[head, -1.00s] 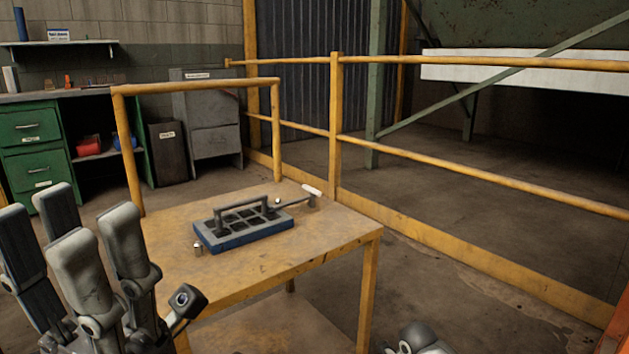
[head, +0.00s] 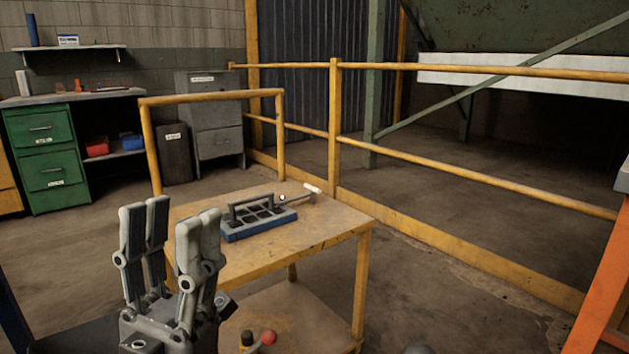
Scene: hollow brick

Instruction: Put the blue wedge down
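I cannot make out a blue wedge in the head view. My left gripper (head: 172,215) is at the lower left with its fingers pointing up. Its finger pairs stand apart with nothing visible between them, in front of the left side of the small yellow table (head: 285,249). On that table lies a blue-based mould (head: 259,229) with a dark grid and a raised handle. The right gripper's fingers do not show; only a blurred grey part shows at the bottom edge.
A tool with a white handle (head: 312,188) lies behind the mould. The table's front right top is clear. Yellow railings (head: 470,174) run behind. Red and dark knobs (head: 268,337) show low beside my gripper. An orange-legged stand (head: 602,270) is at the right edge.

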